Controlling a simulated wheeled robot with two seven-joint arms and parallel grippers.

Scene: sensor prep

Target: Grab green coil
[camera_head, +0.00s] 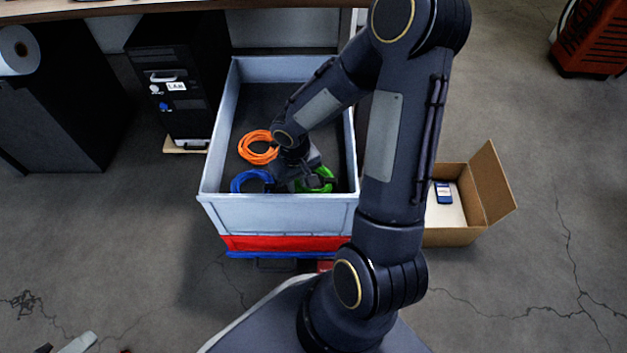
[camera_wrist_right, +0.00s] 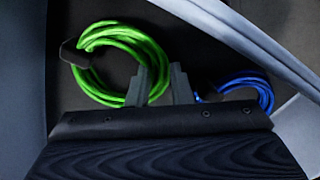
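The green coil (camera_head: 318,181) lies in the near right part of the grey bin (camera_head: 275,215), partly hidden by my right gripper. It shows more fully in the right wrist view (camera_wrist_right: 96,88), with a dark band on its left side. My right gripper (camera_head: 303,184) is down inside the bin at the coil. In the right wrist view its two fingers (camera_wrist_right: 162,82) stand apart, with the coil's edge at and between the fingertips. I cannot tell whether they touch it. My left gripper is not in view.
A blue coil (camera_head: 250,180) lies left of my right gripper, and an orange coil (camera_head: 258,148) lies farther back. The bin walls stand close around. An open cardboard box (camera_head: 455,236) stands to the right. A black computer tower (camera_head: 180,90) stands to the left.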

